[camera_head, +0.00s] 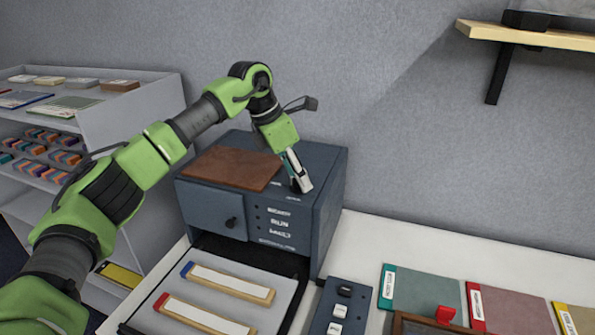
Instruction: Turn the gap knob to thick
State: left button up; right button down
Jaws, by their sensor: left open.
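A dark blue-grey box machine (327,208) stands at the back of the table. A small dark knob (231,222) sits on its front panel at the left. White lettering (278,223) is on the front panel to the right of that knob, too small to read surely. My left gripper (300,178) points down at the machine's top near its front right, and is open. It hides the spot under its fingertips, so I cannot tell what is between them or whether they touch. I cannot make out which knob is the gap knob or its setting. My right gripper is out of view.
A brown board (232,167) lies on the machine's top. In front, a pale tray (225,317) holds two long strips. A dark switch panel (338,312) and coloured swatches (425,292) lie to the right. A wall shelf (535,36) juts out at upper right.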

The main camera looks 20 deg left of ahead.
pick_arm(q)
jog(key=shift+w+f, duration=0.1)
jog(key=shift+f, duration=0.1)
jog(key=c, duration=1.1)
